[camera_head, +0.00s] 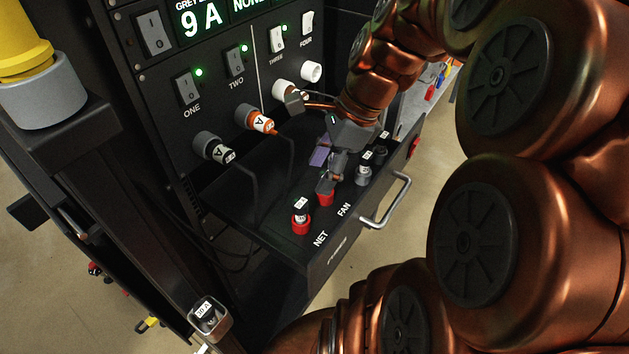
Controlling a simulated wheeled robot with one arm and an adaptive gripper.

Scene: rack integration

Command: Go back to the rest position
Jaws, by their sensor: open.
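My copper arm reaches in from the right. My gripper (313,145) is open over the pulled-out black drawer (290,258). One finger is near the lower white socket (283,89) on the panel; the other is just above a red-based part in the drawer (325,196). I cannot tell whether either finger touches anything. No held object shows between the fingers. A small purple piece (320,153) shows behind the gripper; I cannot tell what it is.
The black panel (165,100) carries switches, a grey plug (213,149) and an orange plug (260,121) with hanging cables. A red-based part (301,219) stands by the NET label. The drawer handle (390,204) sticks out right. A small cup (209,319) is at lower left.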

